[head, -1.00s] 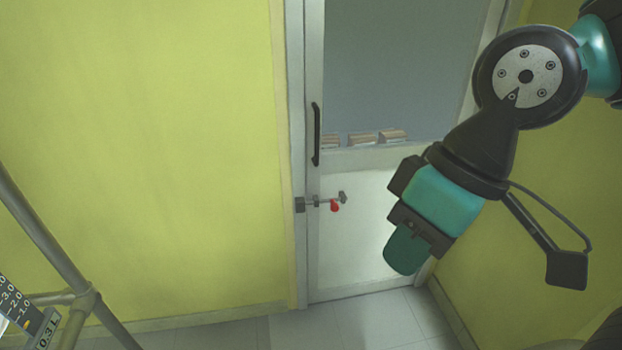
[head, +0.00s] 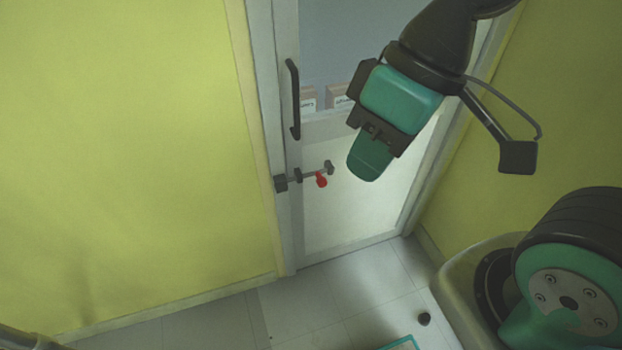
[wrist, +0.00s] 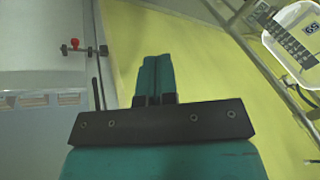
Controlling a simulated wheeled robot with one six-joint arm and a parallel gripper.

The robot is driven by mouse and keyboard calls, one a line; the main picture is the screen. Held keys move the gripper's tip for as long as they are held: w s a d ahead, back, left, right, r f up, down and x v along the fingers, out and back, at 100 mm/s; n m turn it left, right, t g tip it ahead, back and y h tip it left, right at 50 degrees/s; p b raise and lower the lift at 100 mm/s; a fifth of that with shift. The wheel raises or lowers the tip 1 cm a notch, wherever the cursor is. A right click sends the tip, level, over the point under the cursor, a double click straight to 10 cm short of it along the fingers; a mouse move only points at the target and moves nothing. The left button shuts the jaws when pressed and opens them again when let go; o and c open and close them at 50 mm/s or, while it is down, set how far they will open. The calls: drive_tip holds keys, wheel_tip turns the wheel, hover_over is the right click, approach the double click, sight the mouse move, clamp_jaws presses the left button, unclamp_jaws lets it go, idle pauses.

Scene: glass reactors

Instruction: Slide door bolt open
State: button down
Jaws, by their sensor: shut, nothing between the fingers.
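The door bolt (head: 313,175) is a thin grey rod with a red knob (head: 321,180) and a grey end block. It lies across the left edge of the door (head: 350,205), with its left end at a dark block (head: 281,183) on the frame. In the wrist view the bolt (wrist: 84,48) shows at the upper left. My gripper (head: 362,172) is to the right of the bolt in the head view, apart from it, with teal fingers pointing down. The wrist view shows the fingers (wrist: 154,62) together with nothing between them.
A black vertical handle (head: 293,98) is on the door above the bolt. Boxes (head: 340,97) show behind the glass. Yellow walls (head: 130,140) flank the door. The tiled floor (head: 320,300) is mostly clear. A metal frame with a white tray (wrist: 300,40) stands at the wrist view's upper right.

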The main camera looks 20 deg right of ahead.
drive_tip(key=w+a+f+m+t+h+b, duration=0.2)
drive_tip(key=w+f+m+h+b, duration=0.1)
drive_tip(key=w+f+b, duration=0.6)
drive_tip(key=w+a+f+m+t+h+b, duration=0.2)
drive_tip(key=w+f+m+h+b, duration=0.2)
drive_tip(key=w+f+b, duration=0.6)
drive_tip(key=w+f+h, duration=0.1)
drive_tip(key=w+f, duration=0.2)
drive_tip(key=f, duration=0.3)
drive_tip(key=w+f+h, duration=0.1)
drive_tip(key=w+f, duration=0.3)
drive_tip(key=f, duration=0.1)
drive_tip(key=shift+w+f+t, duration=0.2)
drive_tip(key=shift+f+t, duration=0.1)
drive_tip(key=shift+f, duration=0.1)
drive_tip(key=shift+d, duration=0.1)
drive_tip(key=w+d+f+b, duration=0.1)
drive_tip(key=w+d+f, duration=0.3)
drive_tip(key=d+f, duration=0.4)
drive_tip(key=shift+f+b, duration=0.35)
drive_tip(key=shift+f, duration=0.1)
